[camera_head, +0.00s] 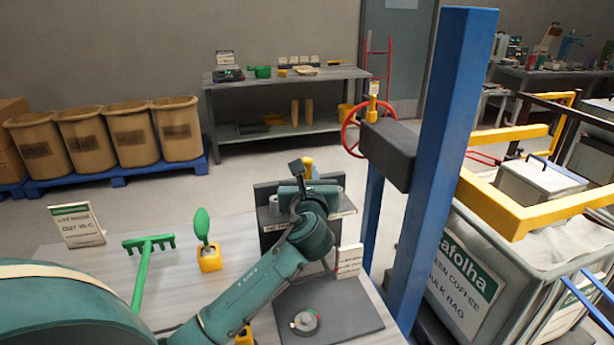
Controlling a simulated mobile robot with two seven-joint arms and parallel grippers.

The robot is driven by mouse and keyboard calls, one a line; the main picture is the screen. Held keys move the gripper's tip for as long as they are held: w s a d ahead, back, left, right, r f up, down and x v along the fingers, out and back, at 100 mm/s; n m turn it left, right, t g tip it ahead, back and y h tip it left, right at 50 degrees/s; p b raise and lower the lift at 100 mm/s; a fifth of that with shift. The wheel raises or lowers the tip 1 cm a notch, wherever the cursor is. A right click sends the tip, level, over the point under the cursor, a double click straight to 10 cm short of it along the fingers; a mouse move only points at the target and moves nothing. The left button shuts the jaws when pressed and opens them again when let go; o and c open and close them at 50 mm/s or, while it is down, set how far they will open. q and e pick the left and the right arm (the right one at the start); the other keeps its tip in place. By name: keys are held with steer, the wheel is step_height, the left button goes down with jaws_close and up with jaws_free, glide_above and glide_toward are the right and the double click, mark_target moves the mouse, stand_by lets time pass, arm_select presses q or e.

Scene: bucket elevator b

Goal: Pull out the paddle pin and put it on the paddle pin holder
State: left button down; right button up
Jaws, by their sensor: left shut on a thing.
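My left gripper (298,170) is over the far side of the grey workbench, at a dark upright holder (272,240) with small white labels, which I take for the paddle pin holder. It is shut on what looks like the paddle pin, whose yellow top (308,164) shows just behind it. My wrist hides the fingertips and the rest of the pin, so I cannot tell whether the pin touches the holder. My right gripper is not in view.
A dark mat with a round part (305,321) lies in front of the holder. A green rake (148,262) and green scoop (202,225) are left. A blue post (440,170), red handwheel (351,136) and bulk bag cart (470,275) stand right.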

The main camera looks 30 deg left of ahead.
mark_target(307, 159)
arm_select(q)
steer(key=shift+r+p, duration=0.7)
steer(key=shift+r, duration=1.7)
steer(key=shift+r, duration=0.15)
steer(key=shift+r, duration=1.85)
steer(key=shift+f, duration=0.15)
